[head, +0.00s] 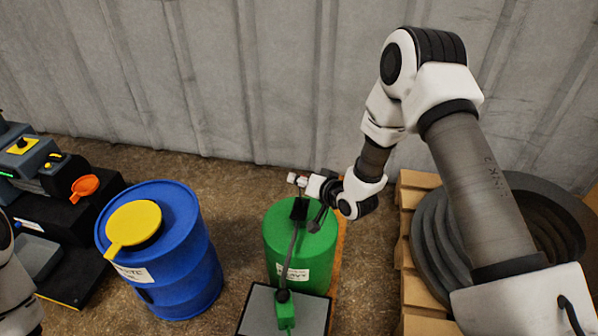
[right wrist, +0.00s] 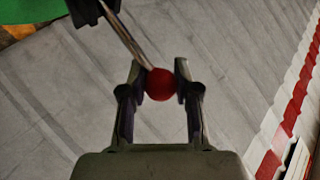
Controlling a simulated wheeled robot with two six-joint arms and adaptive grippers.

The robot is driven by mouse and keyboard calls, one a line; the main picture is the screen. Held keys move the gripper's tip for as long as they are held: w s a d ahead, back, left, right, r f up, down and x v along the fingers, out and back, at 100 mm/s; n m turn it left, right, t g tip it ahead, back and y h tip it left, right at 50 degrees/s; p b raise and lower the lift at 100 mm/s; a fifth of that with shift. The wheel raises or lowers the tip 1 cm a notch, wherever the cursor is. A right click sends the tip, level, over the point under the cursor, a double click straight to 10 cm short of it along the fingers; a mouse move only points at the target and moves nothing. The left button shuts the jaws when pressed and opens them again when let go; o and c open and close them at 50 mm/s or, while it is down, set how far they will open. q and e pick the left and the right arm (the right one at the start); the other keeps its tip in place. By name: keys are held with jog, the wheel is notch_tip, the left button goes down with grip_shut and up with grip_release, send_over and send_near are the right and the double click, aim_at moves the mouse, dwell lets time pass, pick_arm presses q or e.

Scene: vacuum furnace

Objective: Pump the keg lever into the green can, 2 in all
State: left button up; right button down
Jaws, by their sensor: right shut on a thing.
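The green keg (head: 300,245) stands at the centre of the head view with a white label and a dark pump head (head: 299,209). A thin grey tube slants from the pump head down to the small green can (head: 286,314). I cannot tell whether its end is inside the can. The lever's red ball knob (right wrist: 160,84) sits between the two fingers of my right gripper (right wrist: 159,86) in the right wrist view, with its grey rod (right wrist: 122,33) rising to the upper left. My right gripper is shut on the knob. My left gripper is not in view.
The can stands on a grey, dark-edged platform (head: 257,313). A blue drum (head: 185,255) with a yellow funnel (head: 135,225) stands to the left, near dark equipment (head: 75,225). A pallet (head: 412,225) with black coiled hose (head: 430,235) lies right. A corrugated wall (head: 220,90) closes the back.

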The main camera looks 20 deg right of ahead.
jog(key=shift+w+d+r+m+g+p, duration=0.1)
jog(key=shift+w+d+m+g+p, duration=0.3)
jog(key=shift+w+g+p, duration=0.2)
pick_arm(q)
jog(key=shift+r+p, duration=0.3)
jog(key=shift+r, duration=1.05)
pick_arm(e)
jog(key=shift+w+d+f, duration=0.5)
jog(key=shift+w+f, duration=0.1)
jog(key=shift+w, duration=0.05)
jog(key=shift+f, duration=0.1)
jog(key=c, duration=0.8)
grip_release()
jog(key=shift+d, duration=0.1)
jog(key=v, duration=1.2)
jog(key=shift+d+f, duration=0.15)
jog(key=shift+d, duration=0.05)
